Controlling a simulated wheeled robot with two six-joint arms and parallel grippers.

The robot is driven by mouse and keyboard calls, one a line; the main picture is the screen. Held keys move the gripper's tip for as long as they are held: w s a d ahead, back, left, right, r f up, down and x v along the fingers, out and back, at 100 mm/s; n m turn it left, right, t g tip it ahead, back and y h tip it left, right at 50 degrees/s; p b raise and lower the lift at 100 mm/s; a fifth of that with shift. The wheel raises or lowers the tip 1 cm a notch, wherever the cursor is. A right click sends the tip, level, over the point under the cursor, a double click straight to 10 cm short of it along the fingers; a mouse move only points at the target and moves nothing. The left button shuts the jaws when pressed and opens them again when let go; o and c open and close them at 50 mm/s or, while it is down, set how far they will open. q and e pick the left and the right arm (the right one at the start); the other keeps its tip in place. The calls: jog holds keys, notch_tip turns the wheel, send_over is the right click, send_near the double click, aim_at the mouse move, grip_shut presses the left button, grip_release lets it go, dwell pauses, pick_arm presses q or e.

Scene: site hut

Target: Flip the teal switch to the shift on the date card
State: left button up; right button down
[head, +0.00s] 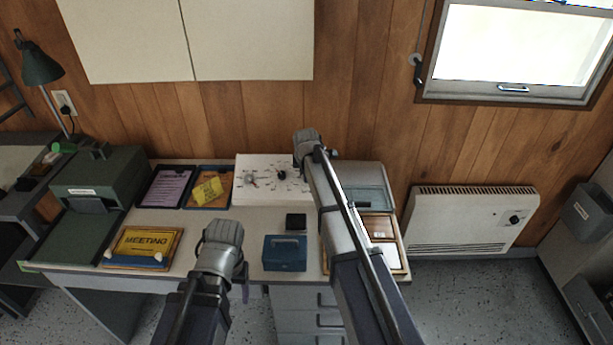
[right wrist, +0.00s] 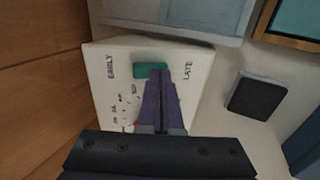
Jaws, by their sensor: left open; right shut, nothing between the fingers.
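The white switch panel (head: 262,168) stands at the back of the desk and shows close up in the right wrist view (right wrist: 100,70). There the teal switch (right wrist: 148,70) lies between the printed words EARLY and LATE. My right gripper (right wrist: 160,76) is shut and empty, its tips over the teal switch; I cannot tell whether they touch. In the head view the right arm hides the teal switch and that gripper's fingers. My left gripper (head: 224,252) is open and empty above the desk's front edge. I cannot tell which card is the date card; no date is readable.
A yellow MEETING sign (head: 145,244), a purple sheet (head: 166,187) and a yellow card (head: 208,189) lie at the left of the desk. A blue box (head: 285,253) and a small black block (head: 296,222) stand in front of the panel. A green cabinet (head: 100,180) is far left.

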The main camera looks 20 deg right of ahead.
jog(key=shift+w+d+r+p, duration=0.1)
jog(key=shift+w+r+p, duration=0.1)
jog(key=shift+r+p, duration=0.35)
jog(key=shift+r, duration=0.15)
jog(key=w+p+v, duration=0.1)
jog(key=p+v, duration=1.2)
jog(key=shift+s+r, duration=0.15)
jog(key=shift+r, duration=0.4)
jog(key=shift+f, duration=0.15)
jog(key=shift+f+g+p, duration=0.2)
jog(key=shift+g+p, duration=0.1)
jog(key=shift+g, duration=0.2)
